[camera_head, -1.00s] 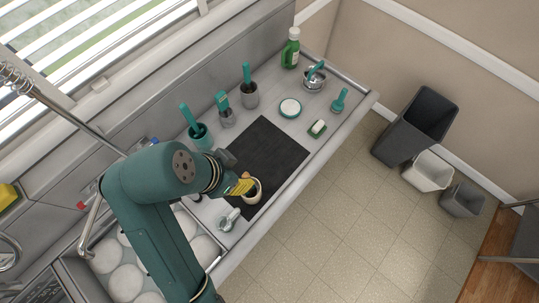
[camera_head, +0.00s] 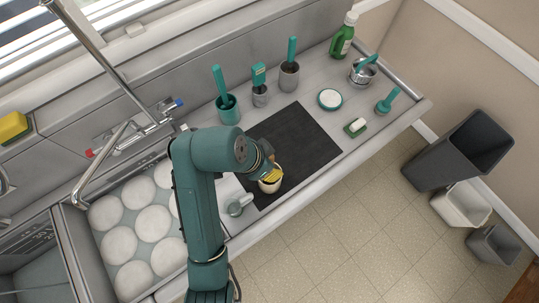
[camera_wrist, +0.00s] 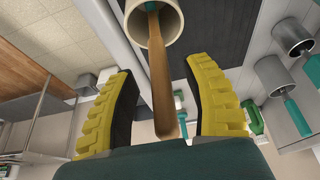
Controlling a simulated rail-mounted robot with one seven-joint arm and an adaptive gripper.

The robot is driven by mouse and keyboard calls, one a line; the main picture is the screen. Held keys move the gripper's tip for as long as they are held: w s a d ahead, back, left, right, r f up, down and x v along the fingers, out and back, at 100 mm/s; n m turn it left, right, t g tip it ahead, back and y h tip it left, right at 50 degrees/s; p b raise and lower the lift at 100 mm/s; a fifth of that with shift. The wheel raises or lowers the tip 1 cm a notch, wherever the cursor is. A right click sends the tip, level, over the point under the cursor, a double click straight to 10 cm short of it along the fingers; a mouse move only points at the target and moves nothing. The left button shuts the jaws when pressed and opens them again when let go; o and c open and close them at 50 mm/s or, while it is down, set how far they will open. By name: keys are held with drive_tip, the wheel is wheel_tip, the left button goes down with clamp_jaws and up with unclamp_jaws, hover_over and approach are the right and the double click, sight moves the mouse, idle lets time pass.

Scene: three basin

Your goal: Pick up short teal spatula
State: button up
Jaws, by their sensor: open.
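A cream cup (camera_head: 271,186) stands near the front edge of the dark mat, and it also shows at the top of the wrist view (camera_wrist: 172,32). A utensil with a wooden handle (camera_wrist: 157,75) stands in the cup, with a bit of teal at its lower end inside; this may be the short teal spatula. Its head is mostly hidden by the cup. My gripper (camera_wrist: 160,105) is open, with its yellow fingers on either side of the handle and a visible gap on both sides. In the head view my gripper (camera_head: 265,172) is right at the cup.
Teal-handled tools stand in a teal cup (camera_head: 228,115) and two grey cups (camera_head: 260,97) (camera_head: 289,79) behind the dark mat (camera_head: 305,140). A pot (camera_head: 356,76), green bottle (camera_head: 343,40), round dish (camera_head: 330,99) and teal brush (camera_head: 386,104) are at the right. A faucet (camera_head: 105,155) is left.

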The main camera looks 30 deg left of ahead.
drive_tip(key=shift+w+d+f, duration=0.1)
drive_tip(key=shift+w+f, duration=0.15)
drive_tip(key=shift+f, duration=0.25)
clamp_jaws()
wheel_tip(320, 180, up, 18)
drive_tip(key=p, duration=0.8)
drive_tip(key=shift+p, duration=0.3)
drive_tip(key=c, duration=0.9)
unclamp_jaws()
clamp_jaws()
